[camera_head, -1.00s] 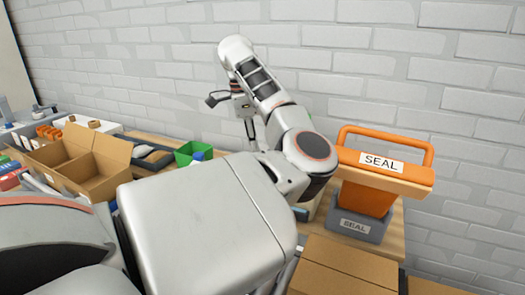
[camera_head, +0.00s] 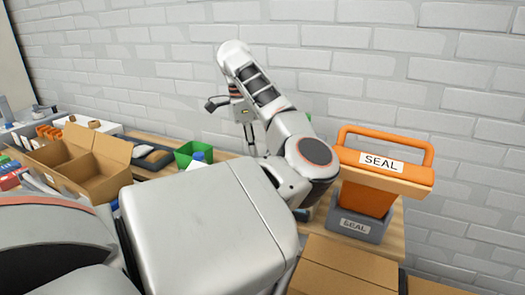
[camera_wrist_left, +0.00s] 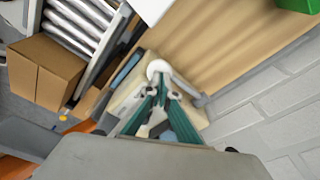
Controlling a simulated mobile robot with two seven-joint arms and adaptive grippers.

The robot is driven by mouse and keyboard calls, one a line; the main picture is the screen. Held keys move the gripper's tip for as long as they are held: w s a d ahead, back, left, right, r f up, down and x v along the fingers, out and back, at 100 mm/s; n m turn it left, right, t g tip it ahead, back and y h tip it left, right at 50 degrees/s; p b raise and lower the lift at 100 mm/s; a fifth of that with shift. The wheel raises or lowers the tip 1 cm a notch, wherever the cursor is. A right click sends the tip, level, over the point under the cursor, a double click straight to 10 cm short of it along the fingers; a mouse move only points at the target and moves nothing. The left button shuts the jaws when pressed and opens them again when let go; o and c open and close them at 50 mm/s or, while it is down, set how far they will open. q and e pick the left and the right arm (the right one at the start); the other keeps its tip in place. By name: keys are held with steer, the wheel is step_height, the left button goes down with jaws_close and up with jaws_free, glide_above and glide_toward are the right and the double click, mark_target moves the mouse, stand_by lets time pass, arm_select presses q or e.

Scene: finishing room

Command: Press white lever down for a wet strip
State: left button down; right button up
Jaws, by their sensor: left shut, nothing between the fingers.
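The white lever's round knob (camera_wrist_left: 158,68) shows in the left wrist view, just past the fingertips of my left gripper (camera_wrist_left: 163,88). It sits over a pale, cream-coloured body (camera_wrist_left: 124,100), partly hidden by the gripper. The fingers are shut and empty; I cannot tell whether they touch the knob. In the head view my left gripper (camera_head: 251,145) hangs downward above the bench, with its tips partly hidden behind my arm. The lever and any strip are hidden there. My right gripper is not in view.
An orange sealer (camera_head: 368,195) stands to the right on the bench, near closed cardboard boxes (camera_head: 345,265). An open divided carton (camera_head: 85,170) and a green bin (camera_head: 185,153) stand to the left. A brick wall (camera_head: 430,80) closes the back.

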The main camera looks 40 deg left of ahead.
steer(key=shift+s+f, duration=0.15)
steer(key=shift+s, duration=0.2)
arm_select(q)
steer(key=shift+s+f, duration=0.1)
steer(key=shift+f, duration=0.3)
steer(key=shift+s+f, duration=0.1)
steer(key=shift+f, duration=0.05)
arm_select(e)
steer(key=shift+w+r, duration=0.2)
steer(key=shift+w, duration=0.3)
arm_select(q)
steer(key=shift+d+f, duration=0.1)
steer(key=shift+f, duration=0.05)
steer(key=shift+s+f, duration=0.1)
steer(key=shift+f, duration=0.15)
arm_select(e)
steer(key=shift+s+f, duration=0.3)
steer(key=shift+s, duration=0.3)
